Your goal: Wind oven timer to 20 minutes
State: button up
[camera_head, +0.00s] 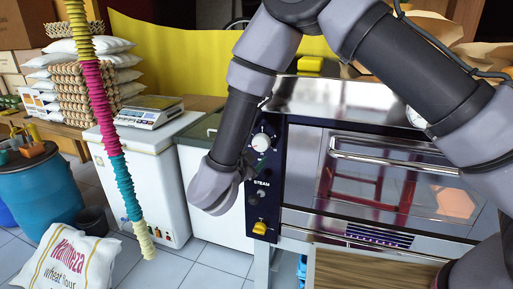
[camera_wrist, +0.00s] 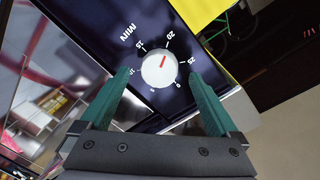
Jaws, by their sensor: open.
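The oven timer knob (camera_wrist: 159,70) is a round white dial with a red pointer line on a dark panel marked MIN. In the wrist view the pointer is toward the 20 mark, though the small scale makes the exact reading uncertain. My gripper (camera_wrist: 160,76) is open, its two teal fingers on either side of the knob with a visible gap to each. In the head view a white knob (camera_head: 261,142) shows at the top of the oven's dark control panel (camera_head: 267,170).
Below on the panel are the STEAM label and a yellow knob (camera_head: 260,228). The oven door (camera_head: 390,180) with its handle is to the right. A white chest freezer (camera_head: 145,190) with a scale (camera_head: 150,112) stands left. A ringed coloured hose (camera_head: 105,120) hangs in front.

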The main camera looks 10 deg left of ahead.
jog(key=s, duration=0.8)
jog(key=shift+a+r, duration=0.3)
jog(key=shift+a, duration=0.15)
